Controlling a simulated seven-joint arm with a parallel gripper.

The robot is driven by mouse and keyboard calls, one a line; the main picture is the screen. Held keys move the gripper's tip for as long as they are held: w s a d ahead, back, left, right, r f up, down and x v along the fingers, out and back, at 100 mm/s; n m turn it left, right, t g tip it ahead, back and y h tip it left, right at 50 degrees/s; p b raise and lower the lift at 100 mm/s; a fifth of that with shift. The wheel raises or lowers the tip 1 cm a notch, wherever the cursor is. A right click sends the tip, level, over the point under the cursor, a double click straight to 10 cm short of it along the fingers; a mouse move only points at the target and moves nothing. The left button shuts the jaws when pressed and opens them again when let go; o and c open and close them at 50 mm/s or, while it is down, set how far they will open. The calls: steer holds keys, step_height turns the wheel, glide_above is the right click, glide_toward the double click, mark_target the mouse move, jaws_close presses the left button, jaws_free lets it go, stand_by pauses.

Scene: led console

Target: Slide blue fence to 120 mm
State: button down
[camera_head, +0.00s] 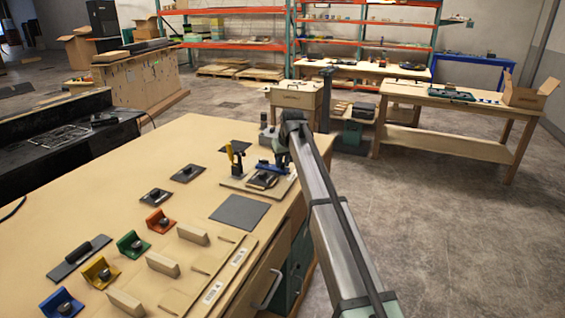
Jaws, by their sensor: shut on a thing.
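My gripper (282,159) is low over the far right end of the bench, at a pale board (232,184). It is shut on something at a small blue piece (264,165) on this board. The fingertips are small and partly hidden by my arm. A blue angled bracket with a dark knob (62,304) sits at the front left of the bench, far from my gripper. I cannot tell from this view which blue part is the fence. No millimetre figures can be read.
A dark square pad (240,211) lies in front of the board. Red (160,221), green (133,244) and yellow (101,272) brackets and several pale blocks occupy the nearer bench. The bench's far left is clear.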

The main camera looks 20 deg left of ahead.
steer(key=shift+w, duration=1.1)
steer(key=c, duration=1)
jaws_free()
steer(key=shift+o, duration=0.2)
steer(key=v, duration=1.3)
steer(key=shift+r, duration=0.35)
steer(key=shift+s+d, duration=0.1)
steer(key=shift+s, duration=0.05)
